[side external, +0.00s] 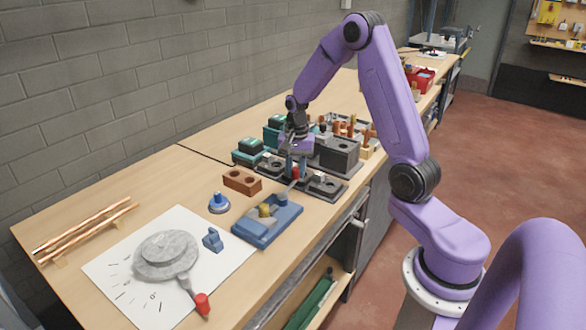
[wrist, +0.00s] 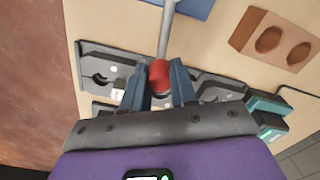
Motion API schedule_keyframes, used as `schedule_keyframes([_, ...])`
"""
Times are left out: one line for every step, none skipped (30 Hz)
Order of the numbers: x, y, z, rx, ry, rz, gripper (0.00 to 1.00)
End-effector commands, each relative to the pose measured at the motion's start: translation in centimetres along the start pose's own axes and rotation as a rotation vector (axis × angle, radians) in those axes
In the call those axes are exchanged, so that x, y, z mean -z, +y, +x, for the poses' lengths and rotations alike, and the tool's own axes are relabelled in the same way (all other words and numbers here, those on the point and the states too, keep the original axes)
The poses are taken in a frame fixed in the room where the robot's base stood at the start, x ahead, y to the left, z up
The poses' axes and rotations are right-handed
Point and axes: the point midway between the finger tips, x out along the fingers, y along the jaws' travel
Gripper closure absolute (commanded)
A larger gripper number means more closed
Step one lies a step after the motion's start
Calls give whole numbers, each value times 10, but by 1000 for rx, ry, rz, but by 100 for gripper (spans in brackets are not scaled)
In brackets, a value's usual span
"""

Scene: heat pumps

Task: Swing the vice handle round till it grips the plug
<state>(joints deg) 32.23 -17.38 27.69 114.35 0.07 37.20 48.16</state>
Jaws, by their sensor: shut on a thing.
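The blue vice (side external: 267,228) sits on the bench with a dull yellow plug (side external: 264,210) standing in it. I cannot tell from here how tightly its jaws meet the plug. The vice handle is a thin grey rod (wrist: 166,35) with a red knob (wrist: 159,76), pointing away from the vice toward the dark fixtures. My gripper (side external: 296,166) reaches down over the knob. In the wrist view its two blue fingers stand either side of the red knob, shut on it. The vice is mostly out of the wrist view, with only a blue edge (wrist: 188,7) at the top.
Dark fixture plates (side external: 325,187) and a grey block (side external: 337,153) stand close around my gripper. A brown two-hole block (side external: 242,182) and a blue-knobbed round piece (side external: 219,204) lie left of the vice. A grey disc (side external: 166,254) with a red-tipped lever rests on a white marked sheet (side external: 112,269).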

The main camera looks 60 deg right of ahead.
Motion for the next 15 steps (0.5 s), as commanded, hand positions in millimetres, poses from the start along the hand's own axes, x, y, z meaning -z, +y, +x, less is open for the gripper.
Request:
schedule_keyframes([-1, 8, 0, -14, -11, 24, 100])
schedule_keyframes([-2, 8, 0, -15, -12, 32, 100])
schedule_keyframes([-2, 10, 0, -16, -12, 40, 100])
schedule_keyframes([-2, 10, 0, -16, -12, 45, 100])
schedule_keyframes([-2, 11, 0, -17, -13, 49, 100])
schedule_keyframes([-2, 12, 0, -17, -13, 54, 100])
schedule_keyframes([-2, 12, 0, -18, -13, 57, 100])
schedule_keyframes([-2, 12, 0, -18, -13, 59, 100])
schedule_keyframes([-2, 13, 0, -18, -13, 61, 100])
schedule_keyframes([-1, 13, 0, -18, -12, 62, 100])
schedule_keyframes([-1, 13, 0, -18, -12, 62, 100])
schedule_keyframes([-1, 14, 0, -18, -12, 63, 100])
schedule_keyframes([-1, 14, 0, -19, -12, 63, 100])
schedule_keyframes([-1, 14, 0, -19, -12, 63, 100])
schedule_keyframes([-1, 14, 0, -19, -12, 62, 100])
